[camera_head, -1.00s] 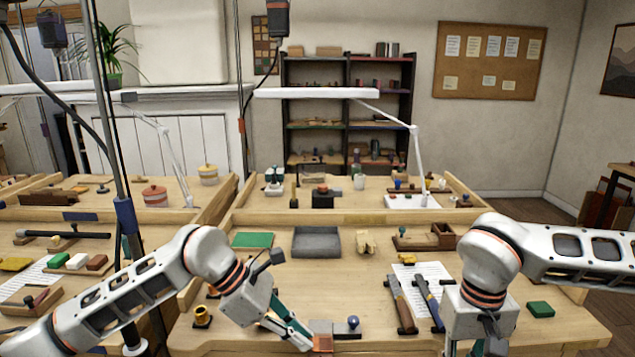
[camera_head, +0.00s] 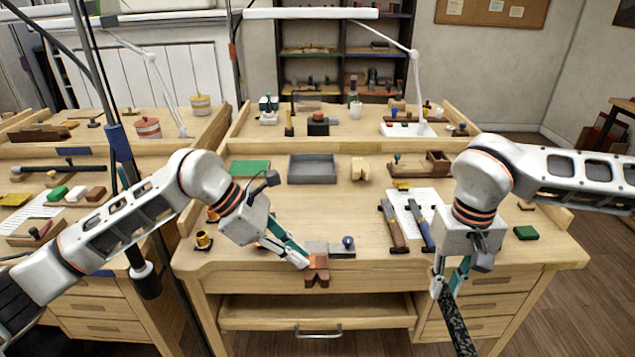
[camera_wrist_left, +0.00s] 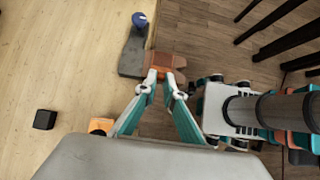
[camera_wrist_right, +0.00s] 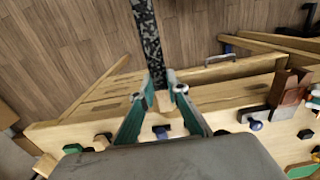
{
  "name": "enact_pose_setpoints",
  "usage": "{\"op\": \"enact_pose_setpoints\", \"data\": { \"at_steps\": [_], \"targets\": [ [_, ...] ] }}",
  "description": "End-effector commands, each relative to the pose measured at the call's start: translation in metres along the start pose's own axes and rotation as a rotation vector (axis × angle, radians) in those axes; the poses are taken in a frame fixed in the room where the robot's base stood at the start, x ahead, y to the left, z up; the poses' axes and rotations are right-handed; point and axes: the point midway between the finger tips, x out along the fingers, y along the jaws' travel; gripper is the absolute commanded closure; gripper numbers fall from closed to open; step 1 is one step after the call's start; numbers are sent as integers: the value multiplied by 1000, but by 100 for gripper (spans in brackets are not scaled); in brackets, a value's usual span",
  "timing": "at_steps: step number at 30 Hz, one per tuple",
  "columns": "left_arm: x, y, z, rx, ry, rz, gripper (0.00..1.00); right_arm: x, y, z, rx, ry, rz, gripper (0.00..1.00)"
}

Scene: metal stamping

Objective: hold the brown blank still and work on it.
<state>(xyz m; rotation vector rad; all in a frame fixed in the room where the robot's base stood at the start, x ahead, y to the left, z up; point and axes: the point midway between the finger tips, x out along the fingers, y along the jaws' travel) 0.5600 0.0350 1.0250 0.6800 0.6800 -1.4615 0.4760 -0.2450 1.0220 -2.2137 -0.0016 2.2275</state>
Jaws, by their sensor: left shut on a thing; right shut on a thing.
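The brown blank (camera_head: 316,261) is a small orange-brown piece at the bench's front edge, over a darker brown notched block (camera_head: 317,276) that juts past the edge. My left gripper (camera_head: 303,261) is shut on it from the left; the left wrist view shows the fingertips at the blank (camera_wrist_left: 162,64). My right gripper (camera_head: 447,290) is shut on a long, dark speckled tool (camera_head: 459,329), which points down in front of the bench, apart from the blank. The tool (camera_wrist_right: 147,40) also shows in the right wrist view. Its exact kind is unclear.
A grey plate (camera_head: 341,251) with a blue knob (camera_head: 348,242) sits beside the blank. Two hammers (camera_head: 393,226) (camera_head: 420,226) lie on paper to the right. A grey tray (camera_head: 312,169) stands behind. The middle of the bench is clear.

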Motion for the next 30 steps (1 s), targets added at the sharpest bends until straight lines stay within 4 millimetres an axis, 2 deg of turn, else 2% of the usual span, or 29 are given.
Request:
{"op": "enact_pose_setpoints", "data": {
  "at_steps": [22, 26, 30],
  "targets": [
    [0, 0, 0, 0, 0, 0, 100, -1, -2, -2, 9, 1, 0, 100],
    [0, 0, 0, 0, 0, 0, 100, -6, -13, -15, 96, 5, 3, 100],
    [0, 0, 0, 0, 0, 0, 100, -19, -42, -43, 310, 10, 6, 100]
  ]
}}
